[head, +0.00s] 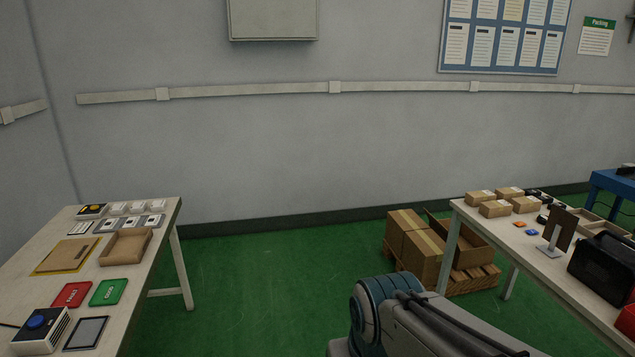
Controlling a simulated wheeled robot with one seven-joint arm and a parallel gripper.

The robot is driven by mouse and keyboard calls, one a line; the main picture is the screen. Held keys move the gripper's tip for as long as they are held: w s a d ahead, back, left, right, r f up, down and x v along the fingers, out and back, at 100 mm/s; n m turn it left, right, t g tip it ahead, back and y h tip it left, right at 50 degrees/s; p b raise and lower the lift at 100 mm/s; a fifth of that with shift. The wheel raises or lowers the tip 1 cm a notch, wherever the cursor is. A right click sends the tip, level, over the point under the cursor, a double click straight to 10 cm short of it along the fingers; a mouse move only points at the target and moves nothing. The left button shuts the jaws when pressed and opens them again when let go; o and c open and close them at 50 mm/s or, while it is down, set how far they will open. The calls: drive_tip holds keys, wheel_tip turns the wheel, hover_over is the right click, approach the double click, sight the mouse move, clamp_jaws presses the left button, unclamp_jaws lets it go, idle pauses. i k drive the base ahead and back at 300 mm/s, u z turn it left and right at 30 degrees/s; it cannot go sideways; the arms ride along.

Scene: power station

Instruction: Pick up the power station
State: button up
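A black boxy case (603,262), which looks like the power station, stands on the right-hand table (558,275) near the right edge of the picture. Its right side is cut off by the frame. I cannot tell for certain that it is the power station. My arm rises from the bottom centre and runs toward the lower right, left of and below that table. My gripper is not in view, so its state and its distance from the case do not show.
The right table also holds small cardboard boxes (495,208), a brown panel on a stand (558,232) and a red item (625,320). Cartons (414,245) sit on a pallet behind it. A left table (150,255) bears signs and trays.

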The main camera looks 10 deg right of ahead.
sight(605, 262)
drive_tip(key=z, duration=0.3)
drive_tip(key=i, duration=1.55)
drive_tip(key=z, duration=1.2)
drive_tip(key=i, duration=1.1)
drive_tip(key=z, duration=1.7)
drive_tip(key=i, duration=0.95)
drive_tip(key=z, duration=0.45)
